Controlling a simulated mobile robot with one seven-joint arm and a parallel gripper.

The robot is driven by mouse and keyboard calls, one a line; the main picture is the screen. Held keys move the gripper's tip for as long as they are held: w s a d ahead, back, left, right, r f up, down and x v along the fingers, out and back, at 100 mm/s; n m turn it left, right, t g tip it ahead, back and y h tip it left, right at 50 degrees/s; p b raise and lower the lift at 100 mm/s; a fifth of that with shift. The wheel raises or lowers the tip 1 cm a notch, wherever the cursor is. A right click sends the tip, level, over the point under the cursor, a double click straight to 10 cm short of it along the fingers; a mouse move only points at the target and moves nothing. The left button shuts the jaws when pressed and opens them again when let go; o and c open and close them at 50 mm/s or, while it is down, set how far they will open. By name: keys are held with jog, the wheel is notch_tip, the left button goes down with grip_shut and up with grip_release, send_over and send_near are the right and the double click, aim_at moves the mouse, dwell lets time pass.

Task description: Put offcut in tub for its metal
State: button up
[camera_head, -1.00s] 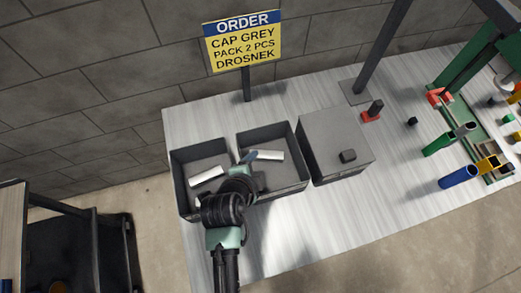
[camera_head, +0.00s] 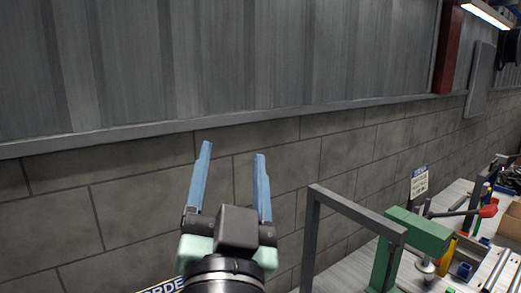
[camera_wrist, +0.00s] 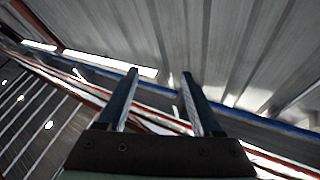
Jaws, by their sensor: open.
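My gripper (camera_head: 232,150) is raised in front of the block wall in the head view. Its two blue fingers point up and stand apart, with nothing between them. The wrist view also shows the open, empty gripper (camera_wrist: 159,74) against the ribbed cladding and bright lights high up. No offcut and no tub shows in either view now.
A strip of the order sign (camera_head: 163,286) shows at the bottom edge. A grey frame (camera_head: 355,208) and a green fixture (camera_head: 410,228) stand to the right. Beyond them, a bench at the far right holds tools and parts. The wall fills the background.

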jog(key=s+d+r+n+t, duration=0.3)
jog(key=s+r, duration=0.6)
jog(key=r, duration=0.4)
jog(key=shift+s+d+r+t+h, duration=0.15)
jog(key=shift+s+r+t+h, duration=0.2)
jog(key=shift+t, duration=0.55)
notch_tip(320, 180, down, 4)
jog(key=b, duration=0.4)
